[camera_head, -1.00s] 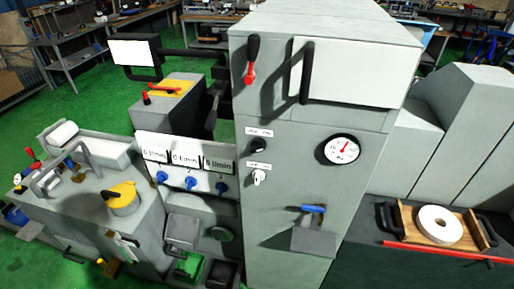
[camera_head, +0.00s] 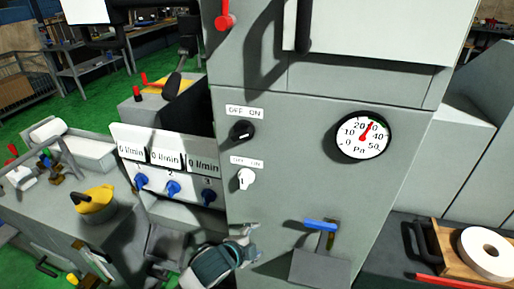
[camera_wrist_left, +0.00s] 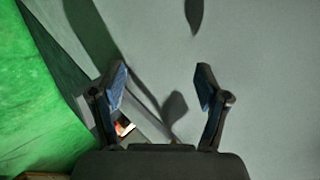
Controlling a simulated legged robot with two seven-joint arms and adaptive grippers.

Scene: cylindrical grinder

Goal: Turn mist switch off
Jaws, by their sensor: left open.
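Two rotary switches sit one above the other on the grey cabinet front, each under an OFF ON label: a black knob (camera_head: 241,131) and a white knob (camera_head: 246,179). I cannot tell from the labels which one is the mist switch. The black knob's light mark points to the right; the white knob's handle looks close to upright. My left gripper (camera_head: 252,243) is below the white knob, apart from it, near the cabinet front. In the left wrist view the left gripper (camera_wrist_left: 161,82) is open and empty, facing grey panels. My right gripper is not in view.
A panel with three blue knobs (camera_head: 173,188) and 0 l/min displays stands left of the cabinet. A pressure gauge (camera_head: 362,135) and a blue-handled lever (camera_head: 320,225) are to the right. A red-knobbed lever (camera_head: 226,21) sits above. A wooden tray (camera_head: 448,262) holds a white wheel.

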